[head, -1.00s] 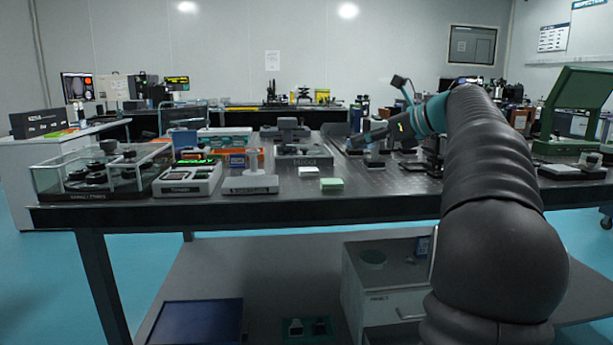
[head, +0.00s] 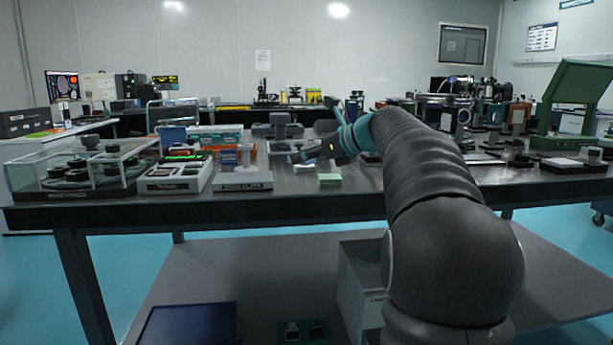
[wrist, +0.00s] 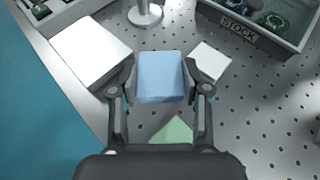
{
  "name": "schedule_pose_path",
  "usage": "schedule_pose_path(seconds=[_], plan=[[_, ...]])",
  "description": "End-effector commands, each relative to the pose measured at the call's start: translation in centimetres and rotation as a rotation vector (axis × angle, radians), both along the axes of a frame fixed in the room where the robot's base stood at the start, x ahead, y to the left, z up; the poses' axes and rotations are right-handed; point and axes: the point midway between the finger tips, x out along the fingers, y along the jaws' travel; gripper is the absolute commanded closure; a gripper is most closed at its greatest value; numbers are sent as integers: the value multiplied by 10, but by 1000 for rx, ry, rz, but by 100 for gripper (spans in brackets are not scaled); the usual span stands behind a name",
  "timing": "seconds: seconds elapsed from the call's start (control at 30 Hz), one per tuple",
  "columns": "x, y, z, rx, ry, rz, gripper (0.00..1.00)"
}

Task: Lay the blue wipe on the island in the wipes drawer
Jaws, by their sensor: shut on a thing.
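My gripper (wrist: 161,90) is shut on the blue wipe (wrist: 161,72), which sits between its two fingers in the wrist view. In the head view my gripper (head: 310,154) is low over the optical table, and the blue wipe cannot be made out there. A green wipe (wrist: 174,130) lies on the perforated top below my gripper; it also shows in the head view (head: 330,180). A white wipe (wrist: 212,61) lies right of the blue one. A pale cabinet (head: 360,285) stands under the table, partly hidden by my arm; no wipes drawer can be made out.
A bin marked STOCK (wrist: 246,28) and a white slab (wrist: 90,52) are near my gripper. A glass case (head: 85,170) and instruments crowd the table's left. The table's front edge (head: 250,208) lies nearest me. A blue tray (head: 188,325) rests on the lower shelf.

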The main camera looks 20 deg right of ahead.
Motion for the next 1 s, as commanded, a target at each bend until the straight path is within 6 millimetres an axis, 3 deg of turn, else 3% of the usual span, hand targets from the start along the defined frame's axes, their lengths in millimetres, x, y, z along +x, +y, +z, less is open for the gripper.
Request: schedule_pose_path(seconds=[0.17,0.4,0.93,0.97,1.0], plan=[[1,1,-11,0,0,-1,67],[0,1,-41,0,1,-3,67],[0,1,-49,1,2,-2,67],[0,1,-48,1,2,-2,46],[0,1,-48,0,2,-2,36]])
